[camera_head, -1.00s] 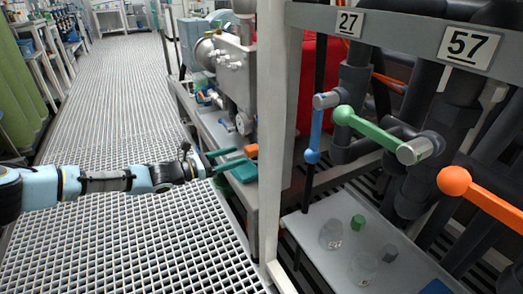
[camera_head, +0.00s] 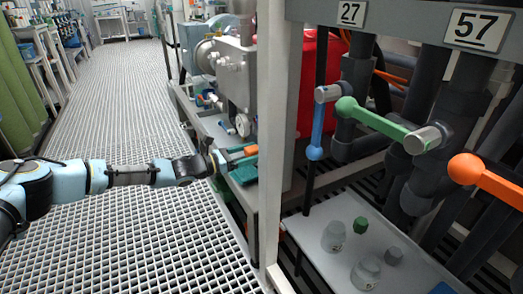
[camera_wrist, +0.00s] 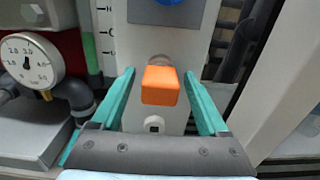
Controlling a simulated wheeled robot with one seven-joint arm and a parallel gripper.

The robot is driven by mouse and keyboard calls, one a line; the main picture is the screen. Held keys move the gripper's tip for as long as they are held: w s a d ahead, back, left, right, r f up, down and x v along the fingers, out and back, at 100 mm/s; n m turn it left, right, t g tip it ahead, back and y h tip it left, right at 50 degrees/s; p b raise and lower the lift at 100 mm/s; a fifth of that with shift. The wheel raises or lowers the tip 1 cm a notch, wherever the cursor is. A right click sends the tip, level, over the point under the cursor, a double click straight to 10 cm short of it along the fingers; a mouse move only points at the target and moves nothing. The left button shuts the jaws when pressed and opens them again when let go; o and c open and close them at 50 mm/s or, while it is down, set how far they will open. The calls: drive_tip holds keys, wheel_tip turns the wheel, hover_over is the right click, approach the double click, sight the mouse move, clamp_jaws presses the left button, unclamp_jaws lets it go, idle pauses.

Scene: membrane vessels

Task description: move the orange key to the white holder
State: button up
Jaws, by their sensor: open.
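The orange key (camera_wrist: 160,86) shows as a block-shaped head in the wrist view, in front of a white upright panel (camera_wrist: 137,62). In the head view my gripper (camera_head: 243,160) reaches the bench beyond the white post, and the key (camera_head: 251,150) shows partly between the fingers. I cannot tell which white part is the holder.
A round gauge (camera_wrist: 29,61) stands left in the wrist view, and a blue round part (camera_wrist: 176,1) is above the key. The white post (camera_head: 278,130) stands close right of my gripper. Coloured valve handles and a tray (camera_head: 320,262) lie further right. The grated floor (camera_head: 120,110) is clear.

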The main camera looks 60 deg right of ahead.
sight(246, 154)
drive_tip(key=shift+c, duration=0.4)
idle(0.4)
clamp_jaws()
idle(0.5)
drive_tip(key=shift+p+v, duration=1.15)
drive_tip(key=shift+v, duration=1.85)
